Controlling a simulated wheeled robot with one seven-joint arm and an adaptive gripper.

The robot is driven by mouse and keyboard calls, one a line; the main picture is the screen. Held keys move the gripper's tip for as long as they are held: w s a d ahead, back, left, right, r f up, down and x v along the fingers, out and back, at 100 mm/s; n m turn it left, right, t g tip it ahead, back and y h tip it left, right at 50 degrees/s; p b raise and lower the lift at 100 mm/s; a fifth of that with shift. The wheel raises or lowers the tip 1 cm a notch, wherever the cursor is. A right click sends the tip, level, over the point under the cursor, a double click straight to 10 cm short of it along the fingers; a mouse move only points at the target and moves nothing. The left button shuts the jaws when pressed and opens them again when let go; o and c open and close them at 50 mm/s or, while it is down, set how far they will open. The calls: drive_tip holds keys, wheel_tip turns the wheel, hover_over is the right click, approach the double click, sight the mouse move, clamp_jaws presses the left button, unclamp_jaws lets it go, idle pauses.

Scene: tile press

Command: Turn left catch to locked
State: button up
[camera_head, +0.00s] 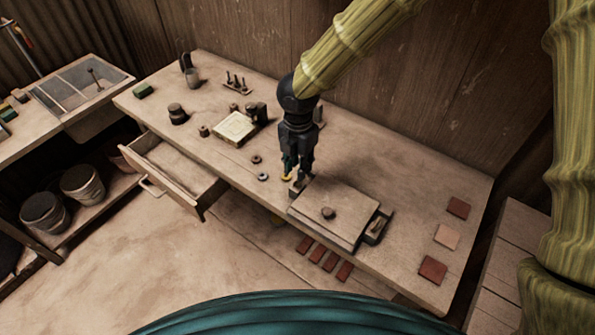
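The tile press (338,205), a flat pale slab-like body with a small dark round knob (328,213) on top, sits on the workbench right of centre. At its left end is the left catch (296,188), a small metal piece partly hidden by my gripper. At its right end is a dark bracket-like part (377,227). My gripper (290,178) points down right at the left catch, its fingertips at or just above it. Whether the fingers touch or grip the catch is too small to tell. A small yellow spot shows at the fingertips.
The workbench (420,180) has an open drawer (175,165) at its front left. Red and pale tiles (446,236) lie at the right end. A square light block (234,128), dark jars (178,114) and small rings (263,177) stand left of my gripper. A wooden wall is behind.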

drive_tip(key=shift+s+a+f+p, duration=0.1)
drive_tip(key=shift+f+p, duration=0.25)
drive_tip(key=shift+f, duration=1.65)
drive_tip(key=shift+c, duration=0.3)
clamp_jaws()
